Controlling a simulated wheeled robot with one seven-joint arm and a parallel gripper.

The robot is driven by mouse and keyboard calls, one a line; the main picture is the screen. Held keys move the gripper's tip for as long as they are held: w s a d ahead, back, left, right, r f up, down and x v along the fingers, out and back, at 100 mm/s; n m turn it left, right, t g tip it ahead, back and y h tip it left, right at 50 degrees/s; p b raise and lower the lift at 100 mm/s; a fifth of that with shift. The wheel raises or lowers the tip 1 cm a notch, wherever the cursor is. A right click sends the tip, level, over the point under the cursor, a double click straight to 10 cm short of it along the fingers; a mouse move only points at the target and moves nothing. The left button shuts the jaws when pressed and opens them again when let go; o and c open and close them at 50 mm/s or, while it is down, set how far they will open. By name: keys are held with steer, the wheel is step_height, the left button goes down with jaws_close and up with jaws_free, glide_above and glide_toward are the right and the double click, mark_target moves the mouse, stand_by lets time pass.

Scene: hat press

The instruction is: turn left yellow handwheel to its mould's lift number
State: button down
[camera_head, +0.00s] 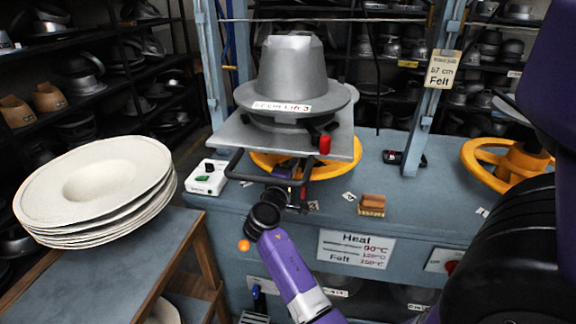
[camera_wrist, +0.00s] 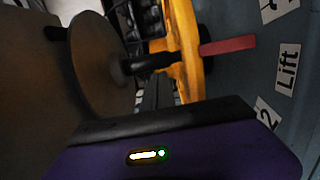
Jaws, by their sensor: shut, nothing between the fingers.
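The left yellow handwheel (camera_head: 345,166) lies flat under the grey press plate, partly hidden by it and by my gripper. In the wrist view its yellow rim (camera_wrist: 186,40) stands beside my fingers, with a red pointer (camera_wrist: 228,45) reaching towards number cards. A "Lift" card (camera_wrist: 287,68) and a "2" card (camera_wrist: 265,113) show there. The grey hat mould (camera_head: 292,68) sits on the plate; its label (camera_head: 282,106) appears to read "Lift 3". My gripper (camera_head: 288,176) is shut and empty at the wheel's near side; whether it touches the wheel is unclear.
The grey plate (camera_head: 236,132) overhangs my gripper closely. A white switch box (camera_head: 208,177) stands left, a brush (camera_head: 371,205) right on the blue bench. A second yellow handwheel (camera_head: 482,172) is at the right. White hat blanks (camera_head: 95,185) are stacked on a left table.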

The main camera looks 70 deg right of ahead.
steer(key=shift+s, duration=0.1)
steer(key=s, duration=0.3)
steer(key=shift+d, duration=0.2)
